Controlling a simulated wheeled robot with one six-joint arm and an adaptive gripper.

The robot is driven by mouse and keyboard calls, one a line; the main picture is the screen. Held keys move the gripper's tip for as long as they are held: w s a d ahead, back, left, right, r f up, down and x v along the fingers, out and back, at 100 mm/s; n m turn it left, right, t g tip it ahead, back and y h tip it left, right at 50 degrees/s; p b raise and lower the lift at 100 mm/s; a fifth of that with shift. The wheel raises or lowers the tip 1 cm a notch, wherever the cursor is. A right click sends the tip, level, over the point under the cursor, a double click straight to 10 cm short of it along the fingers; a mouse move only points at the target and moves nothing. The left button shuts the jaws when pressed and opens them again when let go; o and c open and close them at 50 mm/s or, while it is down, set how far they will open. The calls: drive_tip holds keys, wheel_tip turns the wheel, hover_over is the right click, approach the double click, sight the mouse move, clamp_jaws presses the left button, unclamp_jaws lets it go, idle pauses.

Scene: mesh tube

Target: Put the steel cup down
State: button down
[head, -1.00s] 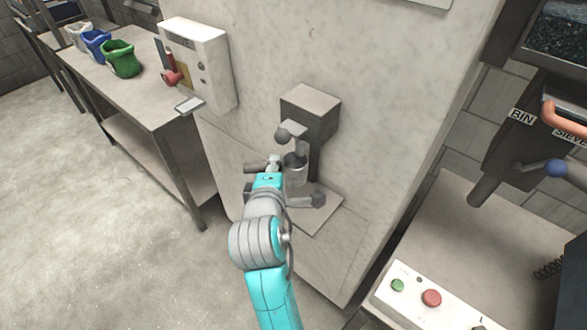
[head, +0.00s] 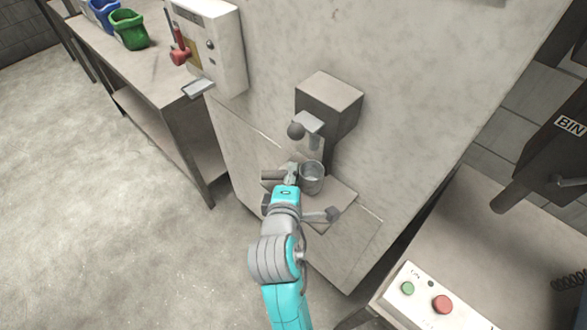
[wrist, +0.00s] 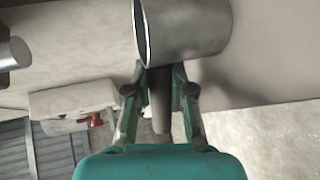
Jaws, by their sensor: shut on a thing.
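The steel cup (head: 312,180) is a small grey open-topped cup. In the head view it is below and in front of the spout (head: 312,123) of the wall-mounted box, over the small ledge (head: 343,192). My gripper (head: 297,176) is at its left side, shut on it. In the wrist view the cup (wrist: 188,30) fills the top middle, at the fingertips of my gripper (wrist: 160,68). Whether the cup's base touches the ledge or hangs just above it, I cannot tell.
A dark box (head: 330,100) juts from the pale wall above the cup. A grey lever-like part (head: 325,216) lies at the ledge's front. A panel with green and red buttons (head: 425,303) stands at lower right. A bench (head: 150,75) with coloured containers is at left.

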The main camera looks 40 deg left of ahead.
drive_tip(key=c, duration=1)
unclamp_jaws()
drive_tip(key=shift+f, duration=0.1)
drive_tip(key=shift+s, duration=0.1)
drive_tip(key=v, duration=1.2)
